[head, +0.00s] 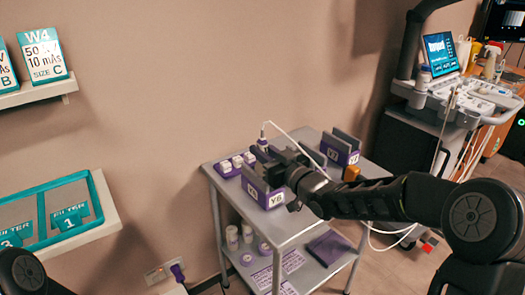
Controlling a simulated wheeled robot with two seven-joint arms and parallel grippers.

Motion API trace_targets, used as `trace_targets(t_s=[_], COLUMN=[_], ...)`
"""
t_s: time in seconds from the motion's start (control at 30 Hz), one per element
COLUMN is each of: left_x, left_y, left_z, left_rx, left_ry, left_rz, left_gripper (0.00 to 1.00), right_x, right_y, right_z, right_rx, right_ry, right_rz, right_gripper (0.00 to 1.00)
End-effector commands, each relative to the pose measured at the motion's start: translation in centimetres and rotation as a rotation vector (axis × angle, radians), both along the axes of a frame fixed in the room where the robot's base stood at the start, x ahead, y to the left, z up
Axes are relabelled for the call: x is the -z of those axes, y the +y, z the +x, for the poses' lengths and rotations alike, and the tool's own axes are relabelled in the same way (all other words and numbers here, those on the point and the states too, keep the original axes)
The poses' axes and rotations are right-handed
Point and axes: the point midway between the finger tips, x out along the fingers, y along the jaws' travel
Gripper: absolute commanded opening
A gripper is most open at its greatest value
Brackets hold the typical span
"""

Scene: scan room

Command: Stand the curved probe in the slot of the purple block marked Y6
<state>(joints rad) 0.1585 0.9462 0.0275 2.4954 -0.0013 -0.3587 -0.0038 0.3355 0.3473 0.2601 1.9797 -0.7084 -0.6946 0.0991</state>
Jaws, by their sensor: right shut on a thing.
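The curved probe (263,143) shows as a small white and purple piece with a white cable, above the cart top. My right gripper (268,154) is shut on it; the fingers and the probe's lower part are hard to make out. The near purple block (256,186) has grey upright plates and a label that looks like Y6 or Y8, too small to be sure. The gripper is over or just behind this block, and I cannot tell whether the probe touches it. A second purple block (333,152), its label unclear, stands farther back right. My left gripper is out of view.
The grey cart (294,234) also bears a purple rack (225,170) of white-topped items at left and a small orange thing (351,173) at right. Bottles and purple items fill its lower shelf. An ultrasound machine (440,95) stands at right. Wall shelves (38,94) are at left.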

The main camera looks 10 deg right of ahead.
Motion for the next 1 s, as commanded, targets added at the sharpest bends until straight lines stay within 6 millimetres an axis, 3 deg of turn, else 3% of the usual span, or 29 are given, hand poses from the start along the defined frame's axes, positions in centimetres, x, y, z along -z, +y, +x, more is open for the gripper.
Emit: trace_targets(t_s=[0.67, 0.7, 1.0], left_x=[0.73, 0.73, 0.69], left_y=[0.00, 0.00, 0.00], left_z=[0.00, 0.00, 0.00], left_rx=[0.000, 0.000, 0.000], left_ry=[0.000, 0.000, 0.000], left_rz=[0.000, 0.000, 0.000], left_gripper=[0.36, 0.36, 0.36], right_x=[0.51, 0.50, 0.55], right_y=[0.02, 0.02, 0.00], right_z=[0.01, 0.01, 0.01], right_rx=[0.000, 0.000, 0.000], right_ry=[-0.002, -0.002, -0.001], right_rz=[0.000, 0.000, 0.000], right_gripper=[0.00, 0.22, 0.47])
